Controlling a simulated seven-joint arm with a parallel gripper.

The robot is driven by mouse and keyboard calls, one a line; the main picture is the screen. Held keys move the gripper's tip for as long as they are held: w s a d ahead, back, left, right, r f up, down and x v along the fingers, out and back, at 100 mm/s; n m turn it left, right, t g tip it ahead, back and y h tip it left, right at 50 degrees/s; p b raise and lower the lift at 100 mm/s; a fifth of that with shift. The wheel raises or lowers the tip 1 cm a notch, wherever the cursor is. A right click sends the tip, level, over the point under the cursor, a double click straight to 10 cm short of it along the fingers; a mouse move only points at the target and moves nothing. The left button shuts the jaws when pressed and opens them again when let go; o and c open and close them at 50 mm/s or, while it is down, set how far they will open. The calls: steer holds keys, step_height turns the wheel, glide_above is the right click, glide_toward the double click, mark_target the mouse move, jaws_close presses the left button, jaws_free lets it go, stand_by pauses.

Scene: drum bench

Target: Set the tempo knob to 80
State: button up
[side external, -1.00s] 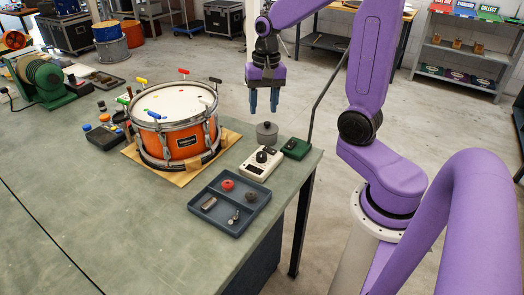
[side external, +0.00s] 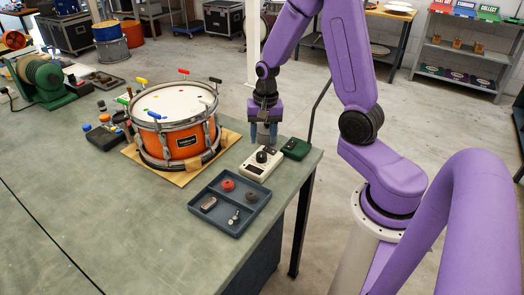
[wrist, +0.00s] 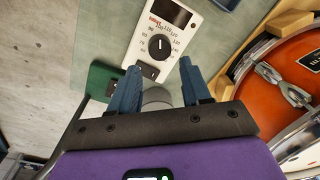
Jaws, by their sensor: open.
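The tempo box is a white metronome (side external: 251,170) on the bench near its right edge, with a black tempo knob (side external: 266,154) on its face. In the wrist view the knob (wrist: 161,48) has a white pointer line and a ring of numbers around it; the line points roughly along the box toward its dark display (wrist: 172,13). The number it marks is too small to read surely.
A green box (side external: 296,148) stands right of the metronome. An orange drum (side external: 183,138) on a wooden board stands left. A dark tray (side external: 232,226) with small parts lies in front.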

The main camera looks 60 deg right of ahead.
mark_target(262, 154)
steer(key=shift+w+a+f, duration=0.1)
steer(key=shift+f, duration=3)
steer(key=c, duration=0.8)
